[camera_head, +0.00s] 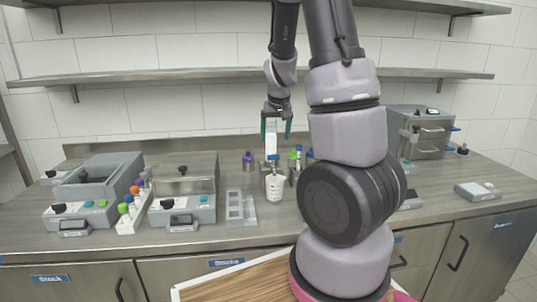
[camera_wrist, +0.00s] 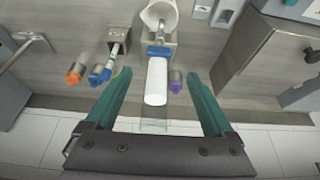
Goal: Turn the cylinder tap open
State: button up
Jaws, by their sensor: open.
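A clear upright cylinder with white contents (camera_head: 271,142) stands at the back of the counter. It also shows in the wrist view (camera_wrist: 156,82), with a blue part (camera_wrist: 158,51) at one end that looks like the tap. A white cup (camera_head: 275,187) is just below and in front of it; its open mouth shows in the wrist view (camera_wrist: 160,16). My gripper (camera_head: 276,134) is open, pointing down, with its teal fingers on either side of the cylinder in both views. I see gaps between fingers and cylinder in the wrist view (camera_wrist: 157,76). The tap's setting cannot be told.
A purple-capped bottle (camera_head: 248,160) stands left of the cylinder, and a tube holder (camera_wrist: 119,42) is beside it. A steel machine (camera_head: 420,132) stands right. My arm hides part of the counter.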

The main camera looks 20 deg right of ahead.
aim_at(274, 161)
jog(key=x, duration=0.9)
jog(key=shift+d+f, duration=0.1)
jog(key=c, duration=1.4)
